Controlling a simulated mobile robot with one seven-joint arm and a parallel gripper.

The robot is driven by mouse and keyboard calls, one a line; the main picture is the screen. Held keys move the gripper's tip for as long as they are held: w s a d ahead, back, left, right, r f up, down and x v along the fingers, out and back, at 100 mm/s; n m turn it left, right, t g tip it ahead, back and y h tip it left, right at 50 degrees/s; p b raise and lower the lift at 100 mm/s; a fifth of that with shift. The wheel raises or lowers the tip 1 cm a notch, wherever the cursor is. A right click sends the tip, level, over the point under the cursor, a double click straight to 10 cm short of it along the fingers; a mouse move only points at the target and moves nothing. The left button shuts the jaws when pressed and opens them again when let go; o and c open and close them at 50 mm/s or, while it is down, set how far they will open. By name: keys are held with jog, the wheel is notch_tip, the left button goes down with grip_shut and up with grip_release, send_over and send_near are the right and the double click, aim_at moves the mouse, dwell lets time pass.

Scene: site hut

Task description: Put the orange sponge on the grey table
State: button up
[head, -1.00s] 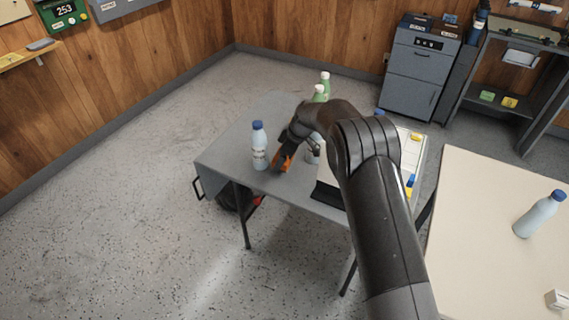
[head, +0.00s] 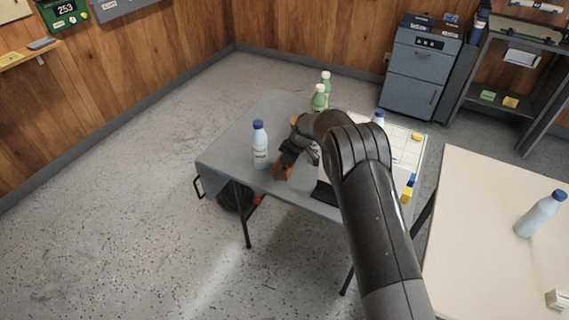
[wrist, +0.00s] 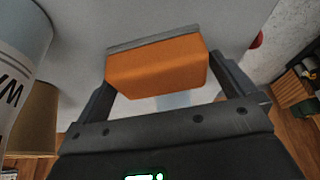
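The orange sponge (wrist: 157,68), with a grey layer along one side, sits between the two dark fingers of my gripper (wrist: 162,72) in the wrist view. Both fingers appear to touch its ends. In the head view the sponge (head: 280,170) is a small orange patch under my gripper (head: 284,168), low over the front part of the grey table (head: 222,160). I cannot tell whether the sponge touches the tabletop.
A white bottle with a blue cap (head: 260,146) stands close left of my gripper; in the wrist view a tan object (wrist: 34,122) is beside it. Green bottles (head: 319,98) stand behind. A white board (head: 402,148) lies to the right. A cream table (head: 480,240) stands nearer.

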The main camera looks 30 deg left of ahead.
jog(key=v, duration=1.2)
jog(key=shift+r, duration=0.2)
jog(key=s+d+r+m+t+h, duration=0.15)
jog(key=s+d+r+m, duration=0.3)
jog(key=d+r, duration=0.8)
jog(key=s+d+r+m+t, duration=0.2)
jog(key=s+d+r+m, duration=0.25)
jog(key=d+r, duration=0.8)
jog(key=s+d+f+m+t+h, duration=0.2)
jog(key=s+d+m, duration=0.8)
jog(key=s+d, duration=1.2)
jog(key=shift+s+d+f+m+t+h, duration=0.15)
jog(key=shift+s+m+t+h, duration=0.3)
jog(key=shift+s, duration=0.6)
